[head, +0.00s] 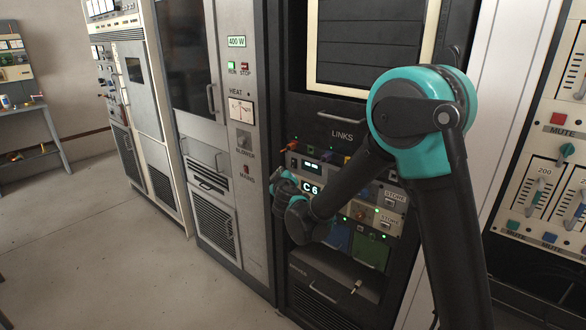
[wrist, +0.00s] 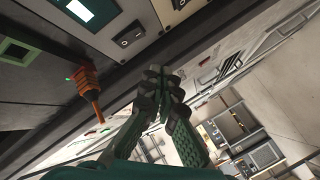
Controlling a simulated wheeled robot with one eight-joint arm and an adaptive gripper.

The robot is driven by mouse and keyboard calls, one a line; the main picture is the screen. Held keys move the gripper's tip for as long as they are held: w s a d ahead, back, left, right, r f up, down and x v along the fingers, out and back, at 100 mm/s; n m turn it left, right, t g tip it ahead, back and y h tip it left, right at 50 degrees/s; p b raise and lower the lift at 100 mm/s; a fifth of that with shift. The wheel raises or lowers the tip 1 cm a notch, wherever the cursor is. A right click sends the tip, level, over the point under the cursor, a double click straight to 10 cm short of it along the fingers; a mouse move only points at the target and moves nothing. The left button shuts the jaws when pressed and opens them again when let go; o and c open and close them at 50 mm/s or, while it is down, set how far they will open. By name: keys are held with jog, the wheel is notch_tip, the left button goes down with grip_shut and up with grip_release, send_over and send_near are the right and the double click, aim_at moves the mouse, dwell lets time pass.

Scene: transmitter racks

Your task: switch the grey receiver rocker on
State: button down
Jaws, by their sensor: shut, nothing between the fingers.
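My gripper (wrist: 162,85) has its dark ribbed fingers together, with nothing between them. In the head view my gripper (head: 279,181) is at the left edge of the links rack, in front of its upright frame. In the head view my arm hides part of the rack's units, and I cannot pick out a receiver rocker there.
An orange plug-like part (wrist: 88,88) sticks out from the panel near my fingers. The links rack holds a C6 display (head: 311,188) and store units (head: 390,222). The cabinet to the left has a blower switch (head: 243,141). Open floor (head: 110,255) lies at the left.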

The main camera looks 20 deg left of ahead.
jog(key=shift+w+d+f, duration=0.1)
jog(key=shift+w+d, duration=0.25)
jog(key=shift+w, duration=0.5)
jog(key=shift+w+d+f, duration=0.1)
jog(key=shift+w+d, duration=0.25)
jog(key=shift+w, duration=0.5)
jog(key=shift+w+d, duration=0.15)
jog(key=shift+w, duration=0.25)
jog(key=shift+w+d+f, duration=0.1)
jog(key=shift+w+d, duration=0.05)
jog(key=shift+w, duration=0.1)
dwell(0.7)
dwell(0.4)
jog(key=shift+s+a, duration=0.3)
jog(key=shift+s, duration=0.35)
jog(key=s, duration=0.1)
jog(key=s+a, duration=0.1)
jog(key=s, duration=0.1)
jog(key=s+a, duration=0.1)
jog(key=shift+s+r, duration=0.3)
jog(key=shift+r, duration=0.1)
